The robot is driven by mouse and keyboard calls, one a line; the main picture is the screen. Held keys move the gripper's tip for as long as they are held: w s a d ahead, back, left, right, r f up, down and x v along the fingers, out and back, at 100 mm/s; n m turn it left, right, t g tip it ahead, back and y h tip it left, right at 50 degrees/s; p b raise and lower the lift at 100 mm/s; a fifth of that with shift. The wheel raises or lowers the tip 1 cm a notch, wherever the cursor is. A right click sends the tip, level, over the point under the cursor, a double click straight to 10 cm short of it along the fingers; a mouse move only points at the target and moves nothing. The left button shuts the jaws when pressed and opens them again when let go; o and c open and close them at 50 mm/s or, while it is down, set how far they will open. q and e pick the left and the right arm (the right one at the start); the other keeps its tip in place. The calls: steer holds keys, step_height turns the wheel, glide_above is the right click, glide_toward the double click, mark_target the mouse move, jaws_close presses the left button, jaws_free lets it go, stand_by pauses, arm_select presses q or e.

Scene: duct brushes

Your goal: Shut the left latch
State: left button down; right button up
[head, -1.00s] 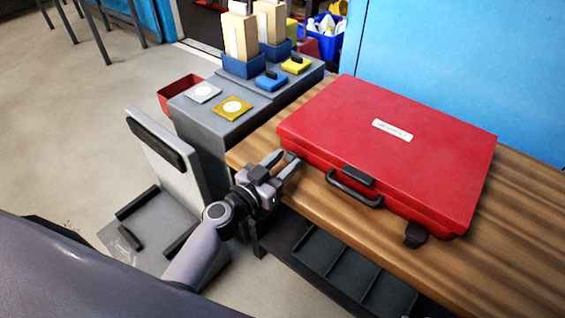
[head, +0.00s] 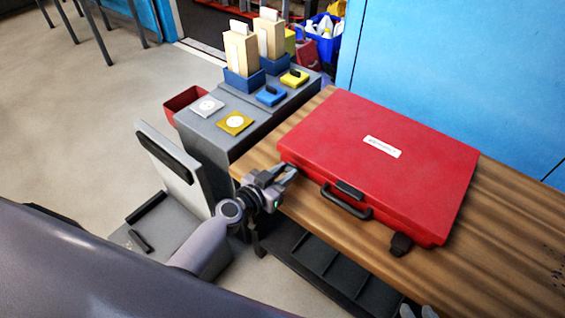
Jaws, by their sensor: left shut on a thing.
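The red case (head: 375,165) lies with its lid down on the wooden bench. Its black handle (head: 345,204) is at the middle of the front side. My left gripper (head: 287,174) is at the case's front left corner, where the left latch is. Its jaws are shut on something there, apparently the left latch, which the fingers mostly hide. The black right latch (head: 400,244) sticks out from the front near the right corner. Grey tips, apparently of my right gripper (head: 418,312), just show at the bottom edge, away from the case.
The wooden bench (head: 510,235) is clear right of the case. A dark slotted rack (head: 330,270) is below its front edge. A grey cabinet (head: 205,135) with blue and yellow blocks and boxes stands behind left. A blue panel (head: 460,70) stands behind.

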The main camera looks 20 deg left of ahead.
mark_target(298, 162)
arm_select(q)
steer(key=shift+w+d+r+g+y+p, duration=0.15)
steer(key=shift+r+g+p, duration=0.3)
steer(key=shift+p, duration=1.15)
steer(key=shift+w+r+g+y+p, duration=0.3)
steer(key=shift+g+p, duration=0.25)
steer(key=shift+p, duration=1.1)
steer(key=shift+w+d+r+g+y+p, duration=0.15)
steer(key=shift+r+g+p, duration=0.3)
steer(key=shift+p, duration=1.15)
steer(key=shift+w+f+g+p, duration=0.1)
steer(key=shift+w+g+p, duration=0.2)
steer(key=shift+p, duration=0.3)
steer(key=shift+w+d+g+y+p, duration=0.1)
steer(key=shift+w+g+y+p, duration=0.25)
steer(key=shift+g, duration=0.4)
steer(key=c, duration=0.9)
jaws_free()
